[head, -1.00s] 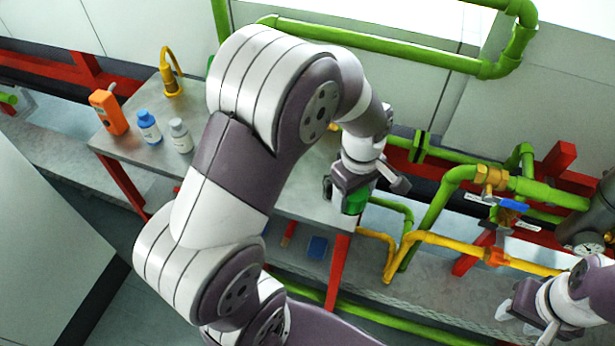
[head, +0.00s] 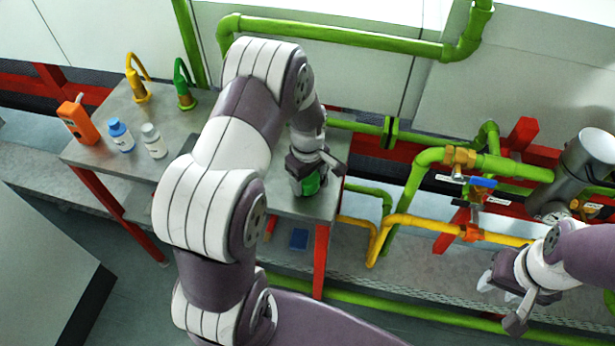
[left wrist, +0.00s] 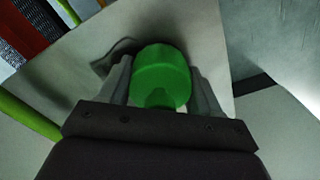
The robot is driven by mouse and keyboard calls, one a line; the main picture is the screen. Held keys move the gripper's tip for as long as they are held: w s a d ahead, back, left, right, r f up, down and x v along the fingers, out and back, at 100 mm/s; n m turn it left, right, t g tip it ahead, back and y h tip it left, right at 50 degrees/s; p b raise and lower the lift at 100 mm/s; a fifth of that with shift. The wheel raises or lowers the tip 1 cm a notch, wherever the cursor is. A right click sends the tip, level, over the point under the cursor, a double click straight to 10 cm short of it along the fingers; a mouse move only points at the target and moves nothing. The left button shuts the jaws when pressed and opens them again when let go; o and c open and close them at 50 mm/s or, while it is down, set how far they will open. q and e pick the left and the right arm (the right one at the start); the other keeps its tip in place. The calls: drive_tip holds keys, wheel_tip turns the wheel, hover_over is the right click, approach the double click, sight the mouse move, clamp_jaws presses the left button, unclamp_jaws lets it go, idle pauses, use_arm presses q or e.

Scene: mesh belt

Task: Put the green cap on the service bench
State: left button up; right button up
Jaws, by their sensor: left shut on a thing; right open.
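The green cap (head: 311,184) is between the fingers of my left gripper (head: 308,188), which is shut on it. In the left wrist view the green cap (left wrist: 162,76) shows as a round green piece between both fingers. The grey top of the service bench (head: 325,204) lies below the cap, near its right end. I cannot tell whether the cap touches the bench. My right gripper (head: 507,287) is open and empty at the lower right, away from the bench.
Yellow pipes (head: 400,222) and green pipes lie right of the bench.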

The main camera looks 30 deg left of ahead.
use_arm(q)
drive_tip(key=o, duration=1.1)
drive_tip(key=shift+f, duration=0.1)
drive_tip(key=shift+c, duration=0.2)
wheel_tip(320, 180, up, 12)
drive_tip(key=shift+b, duration=0.45)
drive_tip(key=s+d+m+t, duration=0.1)
drive_tip(key=s+d+m, duration=0.6)
drive_tip(key=s+m, duration=0.6)
drive_tip(key=shift+r+m, duration=0.25)
drive_tip(key=shift+m, duration=0.15)
